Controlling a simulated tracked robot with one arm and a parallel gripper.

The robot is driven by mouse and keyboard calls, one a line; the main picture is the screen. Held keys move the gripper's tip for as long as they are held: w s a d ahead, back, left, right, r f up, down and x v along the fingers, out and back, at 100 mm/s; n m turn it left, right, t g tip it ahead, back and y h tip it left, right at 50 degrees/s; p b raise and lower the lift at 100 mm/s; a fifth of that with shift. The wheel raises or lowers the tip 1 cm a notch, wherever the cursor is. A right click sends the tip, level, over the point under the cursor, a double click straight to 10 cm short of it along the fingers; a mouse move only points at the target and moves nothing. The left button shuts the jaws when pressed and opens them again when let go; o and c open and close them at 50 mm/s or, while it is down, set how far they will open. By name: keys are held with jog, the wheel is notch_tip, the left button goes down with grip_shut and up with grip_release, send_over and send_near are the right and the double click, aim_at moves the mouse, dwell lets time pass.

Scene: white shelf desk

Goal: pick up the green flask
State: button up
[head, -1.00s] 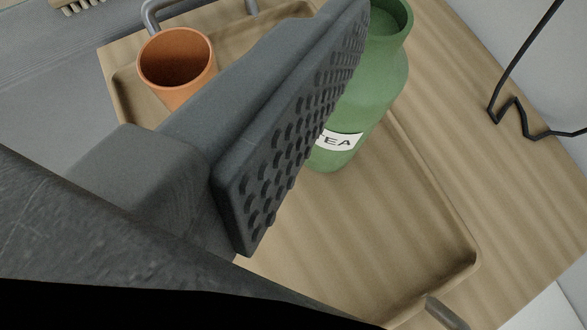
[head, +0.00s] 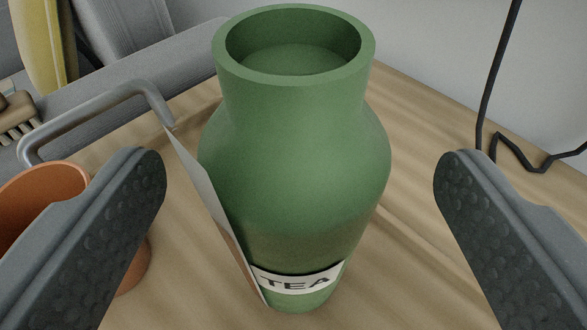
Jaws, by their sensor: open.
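The green flask (head: 295,170) stands upright in the middle of the head view, with an open round mouth and a white "TEA" label low on its front. My gripper (head: 300,175) is open, with one dark studded finger on each side of the flask. A gap shows between each finger and the flask in the picture. A thin flat panel, pale and brownish, shows edge-on against the flask's left side and hides a strip of it.
An orange cup (head: 45,205) stands at the left, partly behind the left finger. A grey metal handle (head: 95,110) rises behind it. A brush (head: 17,118) and a yellow object (head: 43,45) are at the far left. A black cable (head: 520,160) lies at the right.

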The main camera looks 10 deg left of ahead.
jog(key=b+x, duration=0.2)
jog(key=x, duration=0.3)
jog(key=shift+a+f, duration=0.15)
jog(key=shift+f, duration=0.05)
jog(key=shift+w, duration=0.25)
jog(key=c, duration=1.4)
jog(key=shift+r, duration=0.1)
